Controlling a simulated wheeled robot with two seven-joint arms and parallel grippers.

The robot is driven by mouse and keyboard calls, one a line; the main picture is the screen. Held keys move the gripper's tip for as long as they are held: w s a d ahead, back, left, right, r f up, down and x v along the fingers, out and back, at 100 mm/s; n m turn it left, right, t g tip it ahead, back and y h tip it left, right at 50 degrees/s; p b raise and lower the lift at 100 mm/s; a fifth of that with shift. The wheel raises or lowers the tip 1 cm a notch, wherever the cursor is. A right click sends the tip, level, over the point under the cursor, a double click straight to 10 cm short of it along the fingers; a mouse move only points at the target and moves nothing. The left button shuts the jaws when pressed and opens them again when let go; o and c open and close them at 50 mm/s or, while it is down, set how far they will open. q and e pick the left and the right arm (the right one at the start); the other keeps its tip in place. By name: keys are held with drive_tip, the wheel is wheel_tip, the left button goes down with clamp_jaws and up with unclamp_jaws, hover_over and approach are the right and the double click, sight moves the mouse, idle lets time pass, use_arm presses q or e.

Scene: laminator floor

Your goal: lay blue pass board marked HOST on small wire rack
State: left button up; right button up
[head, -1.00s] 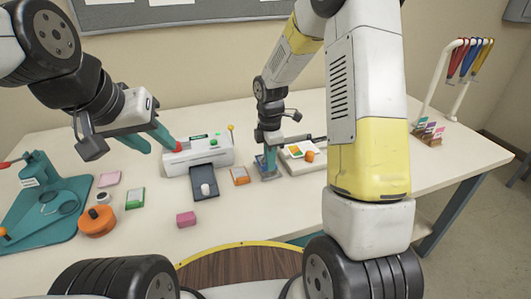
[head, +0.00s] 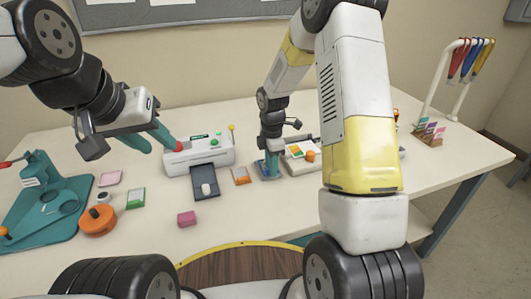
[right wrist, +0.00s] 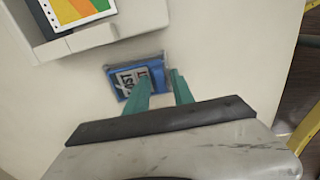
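My left gripper (head: 150,141) is open and empty, near the white laminator. I cannot make out the small wire rack.
The white laminator (head: 205,155) with a dark tray (head: 206,184) stands left of my right gripper. A white device (head: 303,165) with a coloured card is just right of it. A lanyard stand (head: 452,80) is far right. The front middle table is mostly clear.

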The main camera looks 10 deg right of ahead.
drive_tip(key=shift+r, duration=0.1)
wheel_tip(320, 180, up, 12)
drive_tip(key=s+d+r+m+t, duration=0.2)
drive_tip(key=s+r+m, duration=0.65)
drive_tip(key=r, duration=0.35)
drive_tip(key=s+r+m+t+y, duration=0.2)
drive_tip(key=s+r+m+t, duration=0.2)
drive_tip(key=s+m, duration=0.7)
drive_tip(key=s, duration=0.4)
drive_tip(key=shift+s+d, duration=0.3)
drive_tip(key=shift+d, duration=0.05)
